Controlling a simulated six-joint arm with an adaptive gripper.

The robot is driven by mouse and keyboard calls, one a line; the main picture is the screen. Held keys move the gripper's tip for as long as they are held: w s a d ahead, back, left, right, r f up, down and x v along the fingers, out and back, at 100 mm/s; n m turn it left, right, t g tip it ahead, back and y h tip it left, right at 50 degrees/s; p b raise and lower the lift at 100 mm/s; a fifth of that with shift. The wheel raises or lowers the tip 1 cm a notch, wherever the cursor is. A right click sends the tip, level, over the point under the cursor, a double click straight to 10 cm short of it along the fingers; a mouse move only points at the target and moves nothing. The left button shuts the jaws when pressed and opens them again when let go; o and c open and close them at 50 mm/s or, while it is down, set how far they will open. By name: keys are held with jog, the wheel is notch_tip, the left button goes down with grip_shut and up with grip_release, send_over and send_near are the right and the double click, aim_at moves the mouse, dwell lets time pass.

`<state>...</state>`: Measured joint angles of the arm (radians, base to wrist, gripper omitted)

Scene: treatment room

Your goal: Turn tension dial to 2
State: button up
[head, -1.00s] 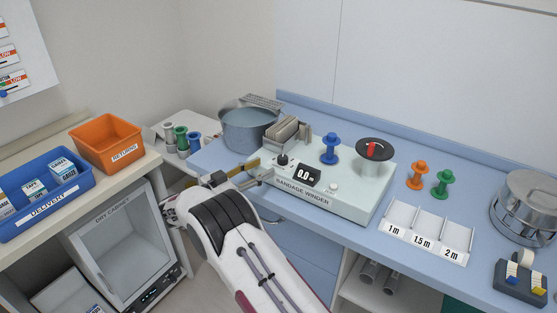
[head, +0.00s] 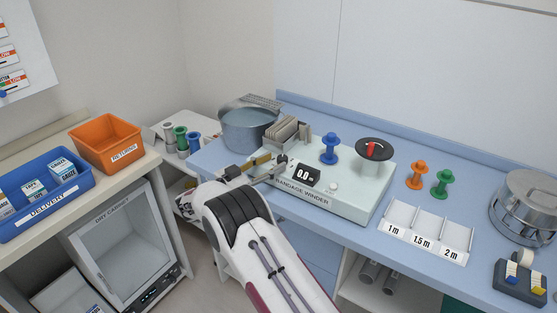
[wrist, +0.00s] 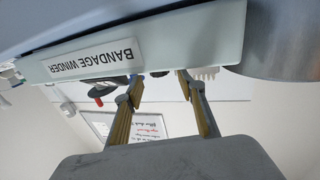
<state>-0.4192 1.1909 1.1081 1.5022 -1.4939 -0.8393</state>
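The bandage winder (head: 345,190) is a pale box on the blue counter, with a display reading 0.0 (head: 308,174). A small dark dial (head: 282,160) sits at its left end, beside the display. My gripper (head: 273,167) is at that left end, close to the dial, its fingers apart. In the wrist view my gripper (wrist: 160,82) is open and nothing shows held between the fingers. The winder (wrist: 140,50) appears upside down there. The dial's marks are too small to read, and I cannot tell whether a finger touches it.
A metal pot (head: 247,128) stands behind my gripper. Orange (head: 416,174) and green (head: 441,184) spools and a sectioned tray (head: 424,243) stand right.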

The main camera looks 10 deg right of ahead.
aim_at(279, 160)
jog(key=shift+x, duration=1.65)
jog(key=c, duration=1.1)
